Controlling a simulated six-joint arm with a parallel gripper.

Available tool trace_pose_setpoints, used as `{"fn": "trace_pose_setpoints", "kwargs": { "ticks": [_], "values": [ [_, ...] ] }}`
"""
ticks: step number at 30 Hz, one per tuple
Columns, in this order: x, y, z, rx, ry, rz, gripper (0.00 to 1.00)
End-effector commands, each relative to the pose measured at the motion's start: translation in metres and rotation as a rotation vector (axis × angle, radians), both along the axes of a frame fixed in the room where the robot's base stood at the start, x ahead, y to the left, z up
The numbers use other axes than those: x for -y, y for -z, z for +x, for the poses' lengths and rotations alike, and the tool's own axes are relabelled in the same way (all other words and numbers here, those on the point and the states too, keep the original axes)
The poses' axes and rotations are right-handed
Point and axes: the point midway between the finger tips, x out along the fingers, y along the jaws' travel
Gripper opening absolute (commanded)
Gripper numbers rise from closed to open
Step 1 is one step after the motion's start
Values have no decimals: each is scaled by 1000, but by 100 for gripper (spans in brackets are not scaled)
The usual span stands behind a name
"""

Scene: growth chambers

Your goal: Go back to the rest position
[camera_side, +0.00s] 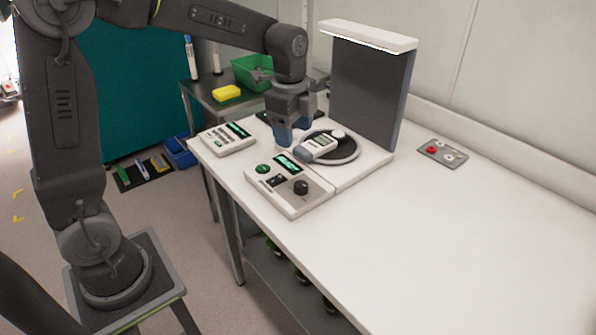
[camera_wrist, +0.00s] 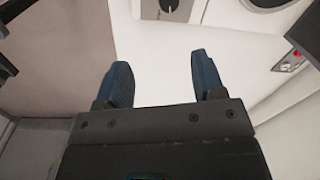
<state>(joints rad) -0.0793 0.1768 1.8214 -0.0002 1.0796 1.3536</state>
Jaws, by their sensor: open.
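My gripper (camera_side: 297,134) is over the white bench, close to the lit stand with the round dark plate (camera_side: 347,149). In the wrist view its two blue fingers (camera_wrist: 160,80) are apart with nothing between them. A handheld meter with a small screen (camera_side: 316,147) lies on the round plate, just right of the fingers in the side view. Whether a finger touches the meter cannot be told from the side view. My arm reaches across from its pedestal on the left.
A control box with a knob (camera_side: 313,196) and a keypad device (camera_side: 228,138) sit near the bench's front edge. The stand's upright panel (camera_side: 372,90) rises behind the gripper. A grey plate with a red button (camera_side: 442,152) lies at right. The bench's right part (camera_side: 470,240) is clear.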

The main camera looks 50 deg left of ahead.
Motion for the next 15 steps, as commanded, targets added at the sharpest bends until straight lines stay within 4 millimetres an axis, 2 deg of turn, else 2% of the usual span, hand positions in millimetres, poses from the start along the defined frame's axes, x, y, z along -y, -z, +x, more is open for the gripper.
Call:
{"fn": "trace_pose_setpoints", "kwargs": {
  "ticks": [1,3,6,10,15],
  "values": [
    [4,-13,-15,37,-78,-4,63],
    [9,-27,-37,84,-211,-18,63],
    [15,-42,-70,151,-407,-51,63],
    [21,-52,-112,232,-660,-116,63],
    [28,-52,-160,318,-960,-227,63]
  ]
}}
